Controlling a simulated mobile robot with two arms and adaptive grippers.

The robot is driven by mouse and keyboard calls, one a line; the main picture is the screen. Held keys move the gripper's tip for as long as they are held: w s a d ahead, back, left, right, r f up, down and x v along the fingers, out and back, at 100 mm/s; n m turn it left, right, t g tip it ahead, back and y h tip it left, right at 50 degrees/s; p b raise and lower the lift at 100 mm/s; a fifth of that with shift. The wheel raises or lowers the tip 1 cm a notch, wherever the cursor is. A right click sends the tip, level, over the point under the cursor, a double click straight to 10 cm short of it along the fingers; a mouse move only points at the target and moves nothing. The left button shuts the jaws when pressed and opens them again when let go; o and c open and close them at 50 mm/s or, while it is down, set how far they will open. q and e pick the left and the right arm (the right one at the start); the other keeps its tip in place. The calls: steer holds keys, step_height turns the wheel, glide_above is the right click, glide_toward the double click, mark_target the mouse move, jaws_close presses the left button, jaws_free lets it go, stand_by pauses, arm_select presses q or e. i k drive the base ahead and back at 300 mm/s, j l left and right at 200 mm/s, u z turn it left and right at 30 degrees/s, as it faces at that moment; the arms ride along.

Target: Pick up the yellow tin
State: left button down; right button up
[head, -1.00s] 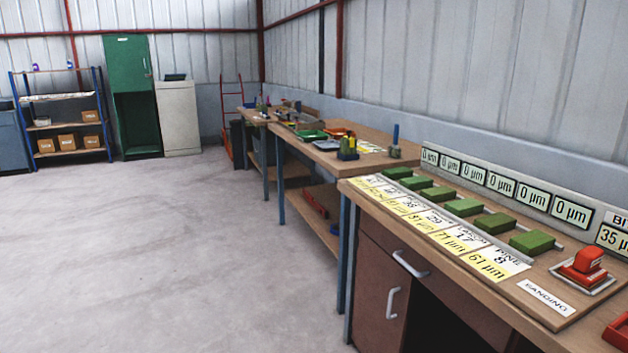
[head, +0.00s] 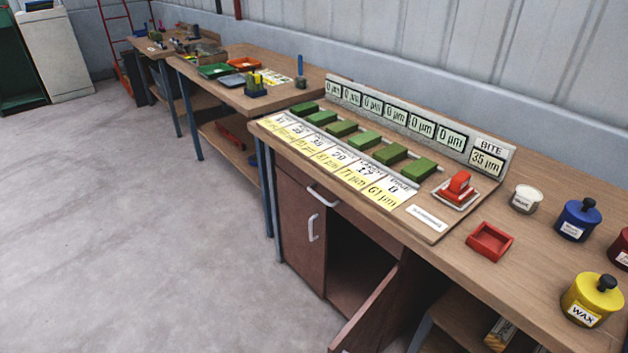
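A yellow tin (head: 592,301) with a black knobbed lid and a label reading "WAX" stands upright near the front edge of the wooden bench, at the lower right of the head view. Nothing is touching it. Neither of my grippers is in the head view.
On the same bench (head: 540,250) are a small red tray (head: 489,241), a white-labelled pot (head: 525,199), a blue tin (head: 577,220) and a partly cut-off dark red tin (head: 620,248). A board with green blocks (head: 364,142) lies to the left. A cabinet door (head: 368,310) hangs open below. The floor (head: 130,230) is clear.

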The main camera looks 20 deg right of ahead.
mark_target(579, 311)
steer(key=z, duration=2.2)
steer(key=j+z, duration=0.1)
steer(key=j, duration=1.8)
